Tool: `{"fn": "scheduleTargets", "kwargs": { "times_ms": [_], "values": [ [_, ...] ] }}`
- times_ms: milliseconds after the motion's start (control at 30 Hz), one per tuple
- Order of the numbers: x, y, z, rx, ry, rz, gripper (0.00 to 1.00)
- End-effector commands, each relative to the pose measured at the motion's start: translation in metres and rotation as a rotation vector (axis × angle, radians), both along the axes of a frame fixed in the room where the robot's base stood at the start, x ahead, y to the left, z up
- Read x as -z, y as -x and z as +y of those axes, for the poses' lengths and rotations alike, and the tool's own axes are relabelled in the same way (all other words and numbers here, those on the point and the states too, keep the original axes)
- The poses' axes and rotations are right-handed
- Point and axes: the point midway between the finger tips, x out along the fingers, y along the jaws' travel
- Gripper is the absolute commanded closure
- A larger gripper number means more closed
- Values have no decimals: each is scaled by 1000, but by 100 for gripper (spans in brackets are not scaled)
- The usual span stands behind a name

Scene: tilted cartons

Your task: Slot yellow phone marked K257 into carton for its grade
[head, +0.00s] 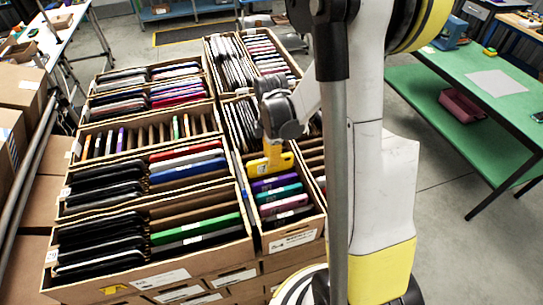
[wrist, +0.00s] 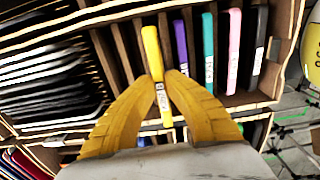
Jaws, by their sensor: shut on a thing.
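My gripper (head: 272,151) is shut on the yellow phone (head: 262,167). In the wrist view, the yellow fingers (wrist: 164,80) pinch the yellow phone (wrist: 151,50) near its white label (wrist: 161,97), whose text is too small to read. The phone lines up with the slots of a front carton (head: 309,229), beside a purple phone (head: 270,184). Teal (head: 279,194) and pink (head: 284,204) phones stand nearer its front. I cannot tell how deep the yellow phone sits between the dividers. The carton's label (head: 292,240) is unreadable.
Tilted cartons hold several black, blue and green phones (head: 195,228) to the left. Another carton (head: 150,140) has many empty dividers. A green table (head: 480,105) stands at right, with open floor before it.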

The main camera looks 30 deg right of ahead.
Motion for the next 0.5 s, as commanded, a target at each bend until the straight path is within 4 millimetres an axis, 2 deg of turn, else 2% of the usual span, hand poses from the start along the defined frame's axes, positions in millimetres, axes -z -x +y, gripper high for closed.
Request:
{"fn": "scheduleTargets", "kwargs": {
  "times_ms": [500],
  "values": [
    [43,0,0,0,0,0,100]
  ]
}}
